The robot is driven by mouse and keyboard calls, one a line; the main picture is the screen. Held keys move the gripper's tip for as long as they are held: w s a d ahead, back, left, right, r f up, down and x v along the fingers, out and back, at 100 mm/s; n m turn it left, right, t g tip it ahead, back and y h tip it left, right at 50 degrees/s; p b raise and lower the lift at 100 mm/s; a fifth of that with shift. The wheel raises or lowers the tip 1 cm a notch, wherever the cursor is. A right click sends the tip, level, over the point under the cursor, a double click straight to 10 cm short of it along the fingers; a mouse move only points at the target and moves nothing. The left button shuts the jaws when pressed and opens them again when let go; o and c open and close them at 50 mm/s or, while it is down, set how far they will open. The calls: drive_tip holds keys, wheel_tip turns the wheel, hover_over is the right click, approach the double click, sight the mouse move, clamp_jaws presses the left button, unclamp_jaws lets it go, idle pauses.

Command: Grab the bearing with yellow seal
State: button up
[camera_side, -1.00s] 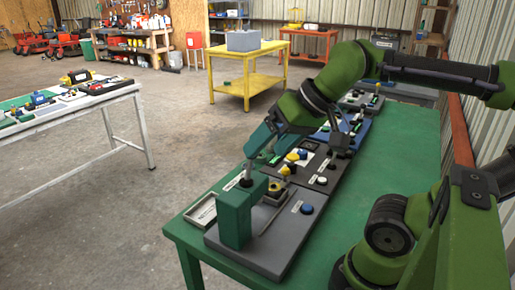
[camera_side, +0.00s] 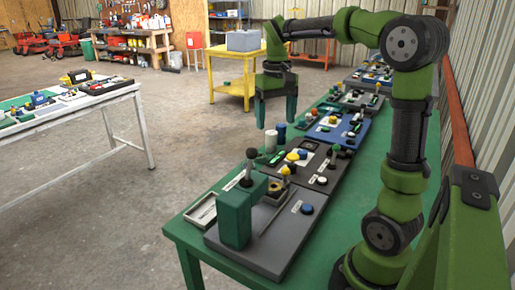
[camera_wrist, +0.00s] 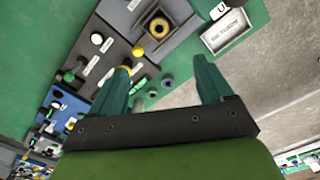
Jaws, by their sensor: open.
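A ring with a yellow rim and dark centre (camera_wrist: 159,27), which looks like the bearing with yellow seal, sits in a grey fixture at the top of the wrist view. In the side view, a small yellowish ring (camera_side: 276,187) beside the green press block (camera_side: 235,215) looks like the same part; it is partly hidden. My gripper (camera_side: 275,115) is open and empty, pointing down, well above and behind that ring in the side view. In the wrist view, my fingers (camera_wrist: 163,65) are apart, and the ring lies beyond their tips.
Short upright cylinders, one white (camera_side: 271,140) and one dark (camera_side: 281,133), stand near beneath my gripper. A RETURN tray (camera_wrist: 228,28) lies beside the fixture. Panels with knobs and levers (camera_side: 318,165) line the green table (camera_side: 375,160); its right side is clear.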

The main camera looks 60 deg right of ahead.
hover_over(273, 186)
drive_tip(key=f, duration=1.5)
drive_tip(key=shift+s+a+f, duration=0.15)
drive_tip(key=shift+a+f, duration=0.05)
drive_tip(key=shift+f, duration=0.1)
drive_tip(key=shift+d+f, duration=0.15)
drive_tip(key=shift+f, duration=1.3)
drive_tip(key=shift+d+f, duration=0.15)
drive_tip(key=shift+f, duration=1.3)
drive_tip(key=c, duration=1.2)
drive_tip(key=shift+r, duration=0.1)
